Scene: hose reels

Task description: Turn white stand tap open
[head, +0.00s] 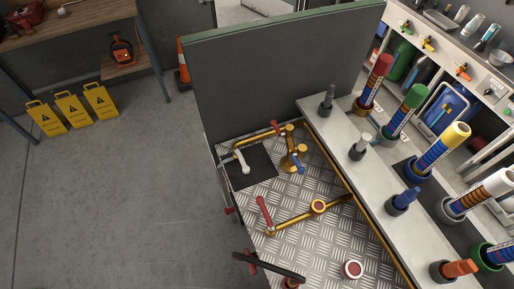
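A small white curved piece (241,162) shows over a black square mat (258,178) on the metal tread-plate bench. It sits by the left end of a brass pipe (252,140); I cannot tell whether it is a lever or a spout. Whether the taps are open or shut is not clear. My gripper is not in view.
A lower brass pipe carries a red lever (264,211) and a round red-rimmed cap (318,206). A long black bar (270,267) crosses the bench's near edge. A grey panel (285,80) stands behind. A pale ledge (345,140) with coloured tubes runs right.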

